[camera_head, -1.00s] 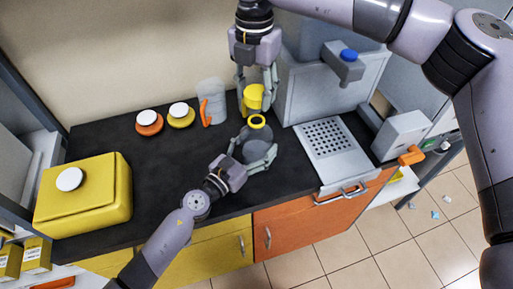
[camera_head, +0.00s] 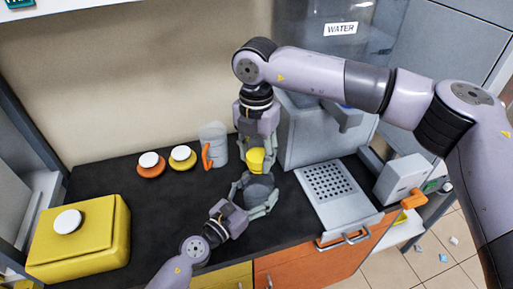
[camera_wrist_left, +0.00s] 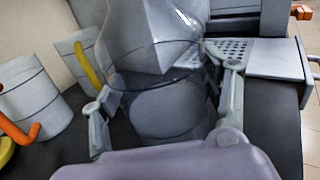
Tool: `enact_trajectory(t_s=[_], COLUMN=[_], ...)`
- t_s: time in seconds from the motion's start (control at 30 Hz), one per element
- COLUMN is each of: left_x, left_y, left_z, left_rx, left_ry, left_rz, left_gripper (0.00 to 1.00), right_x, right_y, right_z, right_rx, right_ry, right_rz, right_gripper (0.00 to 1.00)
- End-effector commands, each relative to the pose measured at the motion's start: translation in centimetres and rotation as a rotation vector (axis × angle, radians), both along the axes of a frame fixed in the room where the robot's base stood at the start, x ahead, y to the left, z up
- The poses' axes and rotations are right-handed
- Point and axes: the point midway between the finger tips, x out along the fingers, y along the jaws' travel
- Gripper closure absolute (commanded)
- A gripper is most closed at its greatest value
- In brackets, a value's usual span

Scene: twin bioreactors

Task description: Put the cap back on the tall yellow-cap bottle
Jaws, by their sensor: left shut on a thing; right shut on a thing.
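The tall bottle (camera_head: 260,188) is clear grey and stands upright on the dark counter. My left gripper (camera_head: 257,202) is shut around its body; the left wrist view shows the bottle (camera_wrist_left: 160,95) between both fingers. The yellow cap (camera_head: 255,160) is directly above the bottle in the head view. My right gripper (camera_head: 257,150) comes from above and is shut on the cap. The cap hides the bottle's neck, so I cannot tell whether it is seated or just above. The cap is outside the left wrist view.
A grey mug with an orange handle (camera_head: 213,146) stands behind left. A yellow box (camera_head: 85,240) is at far left. A perforated tray (camera_head: 330,184) and grey dispenser (camera_head: 312,135) are close on the right.

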Motion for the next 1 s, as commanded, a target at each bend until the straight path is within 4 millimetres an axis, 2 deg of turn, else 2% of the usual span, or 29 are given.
enact_trajectory(t_s=[0.47, 0.8, 1.0], left_x=[0.0, 0.0, 0.0], left_y=[0.0, 0.0, 0.0], left_z=[0.0, 0.0, 0.0], left_rx=[0.001, 0.001, 0.001], left_ry=[-0.001, 0.000, 0.000], left_rz=[0.001, 0.001, 0.001], left_gripper=[0.81, 0.81, 0.81], right_x=[0.0, 0.0, 0.0], right_y=[0.0, 0.0, 0.0], right_z=[0.0, -1.6, -1.7], right_rx=[0.000, 0.000, 0.000], right_ry=[-0.001, -0.001, -0.002], right_rz=[0.000, -0.001, -0.001], right_gripper=[0.73, 0.73, 0.73])
